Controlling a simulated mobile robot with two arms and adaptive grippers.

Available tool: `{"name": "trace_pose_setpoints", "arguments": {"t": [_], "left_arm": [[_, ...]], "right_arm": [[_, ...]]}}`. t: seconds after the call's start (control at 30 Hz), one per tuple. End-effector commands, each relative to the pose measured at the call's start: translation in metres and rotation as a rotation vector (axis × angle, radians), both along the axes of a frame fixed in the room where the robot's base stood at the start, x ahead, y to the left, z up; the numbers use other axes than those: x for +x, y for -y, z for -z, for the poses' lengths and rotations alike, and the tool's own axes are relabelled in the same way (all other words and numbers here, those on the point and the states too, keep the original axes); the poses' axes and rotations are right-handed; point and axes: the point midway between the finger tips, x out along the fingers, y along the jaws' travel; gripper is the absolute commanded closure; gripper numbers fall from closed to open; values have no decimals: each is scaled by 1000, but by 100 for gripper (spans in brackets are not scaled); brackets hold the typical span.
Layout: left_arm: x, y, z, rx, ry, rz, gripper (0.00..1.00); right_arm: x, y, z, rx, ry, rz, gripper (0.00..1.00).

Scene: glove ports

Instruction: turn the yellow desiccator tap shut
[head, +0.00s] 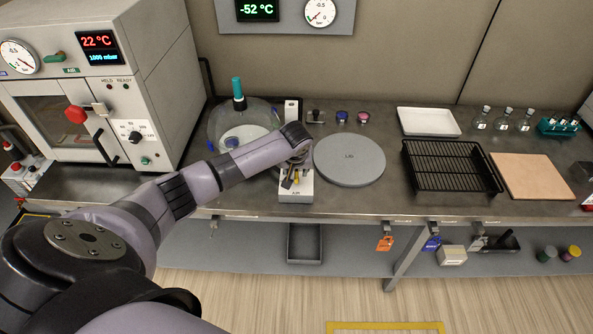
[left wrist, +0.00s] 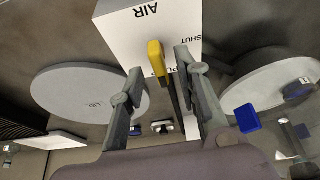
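The yellow tap (left wrist: 156,60) is a short lever on a white block (left wrist: 150,30) marked AIR and SHUT, with a third label partly hidden. In the left wrist view it stands between the two fingers of my left gripper (left wrist: 159,64), with a gap showing on each side. The gripper is open. In the head view the white block (head: 296,193) sits at the bench's front edge. My left gripper (head: 291,178) is just above it, and the tap is small there. The glass desiccator (head: 259,112) with a teal knob stands behind my arm. My right gripper is not in view.
A grey round lid (head: 349,160) lies right of the block. A black rack (head: 450,168), a white tray (head: 428,121) and a tan board (head: 538,177) are farther right. A large oven (head: 155,80) stands left. A blue piece (left wrist: 247,118) shows near the right finger.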

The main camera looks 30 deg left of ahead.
Motion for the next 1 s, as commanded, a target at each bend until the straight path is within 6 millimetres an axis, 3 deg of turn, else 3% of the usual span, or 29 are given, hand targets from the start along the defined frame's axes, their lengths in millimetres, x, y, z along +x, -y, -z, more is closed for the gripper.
{"name": "trace_pose_setpoints", "arguments": {"t": [0.4, 0.87, 1.0], "left_arm": [[3, -2, 8, 1, 1, 1, 69], [3, -2, 7, 0, 0, 1, 99], [3, -2, 7, 0, 0, 1, 100]], "right_arm": [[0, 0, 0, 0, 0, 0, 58], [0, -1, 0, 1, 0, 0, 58], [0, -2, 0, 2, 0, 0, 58]]}}
